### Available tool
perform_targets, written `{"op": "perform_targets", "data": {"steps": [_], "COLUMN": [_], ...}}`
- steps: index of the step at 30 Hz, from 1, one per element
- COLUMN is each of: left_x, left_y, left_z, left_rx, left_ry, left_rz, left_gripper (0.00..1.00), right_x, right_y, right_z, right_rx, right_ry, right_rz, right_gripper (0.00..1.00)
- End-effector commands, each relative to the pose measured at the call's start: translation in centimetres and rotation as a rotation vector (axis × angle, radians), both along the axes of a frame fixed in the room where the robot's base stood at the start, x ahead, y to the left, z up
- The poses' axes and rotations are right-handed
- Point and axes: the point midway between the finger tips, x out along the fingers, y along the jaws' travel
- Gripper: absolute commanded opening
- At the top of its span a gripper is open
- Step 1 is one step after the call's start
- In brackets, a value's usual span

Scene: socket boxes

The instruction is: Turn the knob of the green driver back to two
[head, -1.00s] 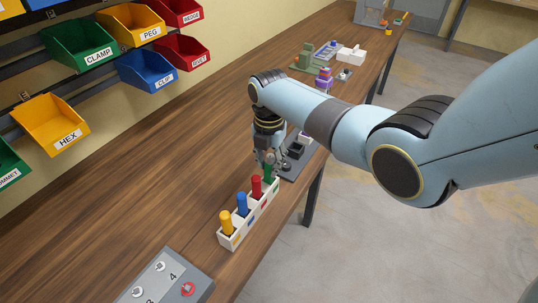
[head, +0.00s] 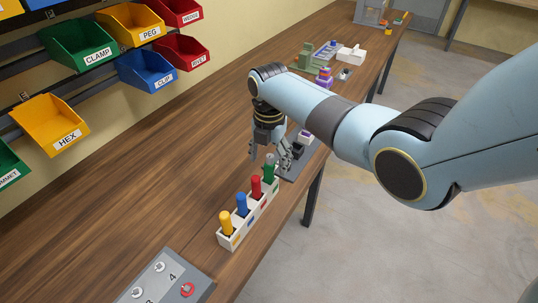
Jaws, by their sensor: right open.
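The green driver (head: 269,174) stands upright in the far-end slot of a white rack (head: 239,240) on the wooden bench. A grey knob shows at its top; its setting is too small to read. My right gripper (head: 271,158) is open, with its fingers spread just above and behind the green driver's top. I cannot tell whether a finger touches the driver. My left gripper is not in view.
The rack also holds a red driver (head: 256,188), a blue driver (head: 242,204) and a yellow driver (head: 226,222). A grey numbered panel (head: 190,268) lies at the front. Labelled bins (head: 50,124) hang at the left. The bench's left part is clear.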

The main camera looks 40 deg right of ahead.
Motion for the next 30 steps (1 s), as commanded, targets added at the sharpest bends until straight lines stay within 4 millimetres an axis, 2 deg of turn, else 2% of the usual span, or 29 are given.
{"op": "perform_targets", "data": {"steps": [18,30], "left_x": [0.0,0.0], "left_y": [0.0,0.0], "left_z": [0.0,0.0], "left_rx": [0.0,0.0], "left_ry": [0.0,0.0], "left_rz": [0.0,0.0], "left_gripper": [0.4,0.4], "right_x": [0.0,-0.1], "right_y": [0.0,0.0], "right_z": [5.3,5.8], "right_rx": [0.0,0.0], "right_ry": [0.0,0.001], "right_rz": [0.001,-0.005], "right_gripper": [0.69,0.69]}}
